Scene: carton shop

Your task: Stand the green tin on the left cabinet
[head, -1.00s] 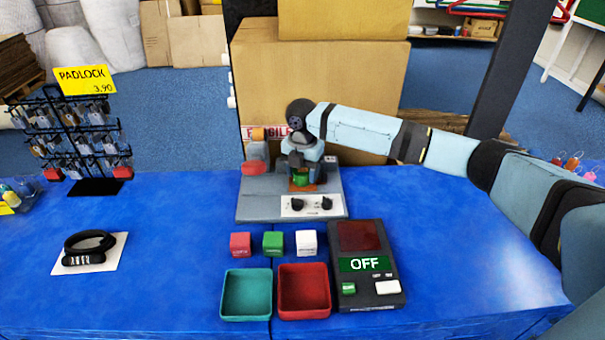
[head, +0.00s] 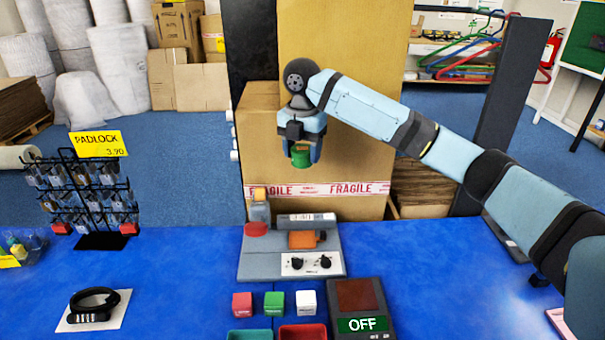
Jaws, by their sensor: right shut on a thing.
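The green tin (head: 301,158) is held in my right gripper (head: 301,155), which is shut on it. The gripper points down and holds the tin in the air above the grey machine, in front of a large carton. The fingers partly cover the tin. A blue surface (head: 180,275) runs across the view, with no side walls showing, so I cannot tell for sure which part is the left cabinet. My left gripper is not in view.
The grey machine (head: 260,266) has an orange pad and two knobs. Small red, green and white cubes (head: 306,303) stand before it, beside a dark box reading OFF (head: 358,296). A padlock rack (head: 95,200) and a black strap on a white card (head: 92,306) stand left. Blue between is clear.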

